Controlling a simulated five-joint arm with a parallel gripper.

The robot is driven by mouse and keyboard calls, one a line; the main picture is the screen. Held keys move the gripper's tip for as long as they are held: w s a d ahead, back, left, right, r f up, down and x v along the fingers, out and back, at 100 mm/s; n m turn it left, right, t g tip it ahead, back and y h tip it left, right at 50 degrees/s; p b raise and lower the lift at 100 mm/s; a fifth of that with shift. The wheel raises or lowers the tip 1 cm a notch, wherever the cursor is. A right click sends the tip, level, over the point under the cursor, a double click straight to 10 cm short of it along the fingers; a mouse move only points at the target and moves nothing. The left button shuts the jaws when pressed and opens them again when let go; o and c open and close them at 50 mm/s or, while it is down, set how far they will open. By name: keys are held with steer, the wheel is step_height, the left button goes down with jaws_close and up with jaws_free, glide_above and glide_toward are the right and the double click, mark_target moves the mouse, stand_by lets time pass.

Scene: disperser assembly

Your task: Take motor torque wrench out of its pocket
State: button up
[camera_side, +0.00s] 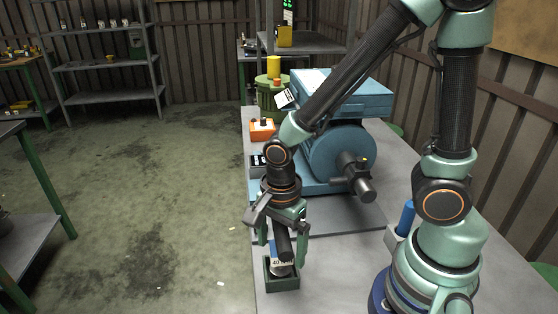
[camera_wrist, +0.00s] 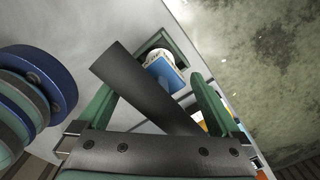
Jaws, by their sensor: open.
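The motor torque wrench (camera_side: 284,242) stands upright in a dark green pocket (camera_side: 283,284) at the table's near left edge. It has a dark shaft and a white and blue label low down, which also shows in the wrist view (camera_wrist: 168,73) inside the pocket (camera_wrist: 183,38). My gripper (camera_side: 283,248) points down over the pocket, with its green fingers on either side of the wrench. In the wrist view my gripper (camera_wrist: 155,98) is open, and a dark bar (camera_wrist: 145,90) crosses between the fingers. I cannot tell whether either finger touches the wrench.
A large blue machine (camera_side: 340,150) with a protruding dark shaft stands behind on the table (camera_side: 325,275). An orange box (camera_side: 262,131) and a green canister (camera_side: 271,98) stand at the far left of the table. Floor lies beyond the left edge.

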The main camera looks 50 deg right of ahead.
steer(key=shift+f, duration=0.3)
jaws_close()
steer(key=shift+r, duration=0.1)
